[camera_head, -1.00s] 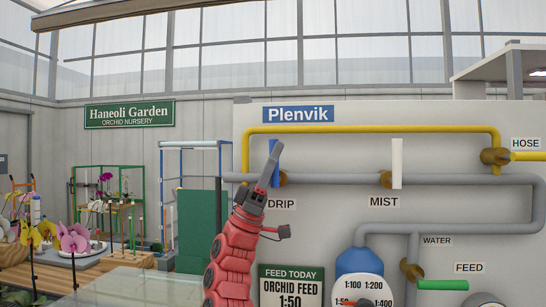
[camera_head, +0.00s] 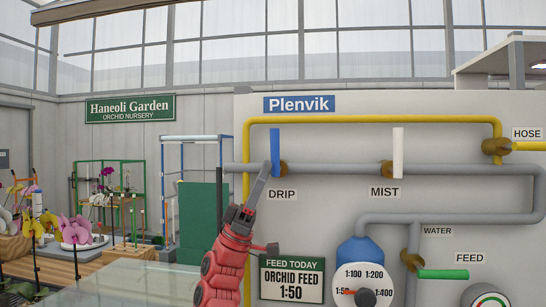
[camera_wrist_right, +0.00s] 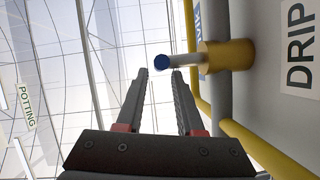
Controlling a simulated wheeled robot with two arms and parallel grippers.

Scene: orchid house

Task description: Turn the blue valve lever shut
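The blue valve lever (camera_head: 275,152) stands upright on the grey pipe, above the DRIP label, on its brass valve body (camera_head: 283,168). In the right wrist view the lever (camera_wrist_right: 161,62) shows end-on as a small blue disc, joined to the brass body by a pale stem. My right gripper (camera_head: 265,168) is just left of the lever's lower end in the head view. In the wrist view its two fingers (camera_wrist_right: 160,74) are apart with nothing between them. The blue disc lies just past the fingertips, in line with the gap. My left gripper is not in view.
A white lever (camera_head: 398,152) stands above MIST, a yellow one (camera_head: 530,146) lies level by HOSE, and a green one (camera_head: 443,274) by FEED. A yellow pipe (camera_head: 370,120) runs above the grey pipe (camera_head: 340,169). A feed sign (camera_head: 291,278) and a blue tank (camera_head: 358,252) are below.

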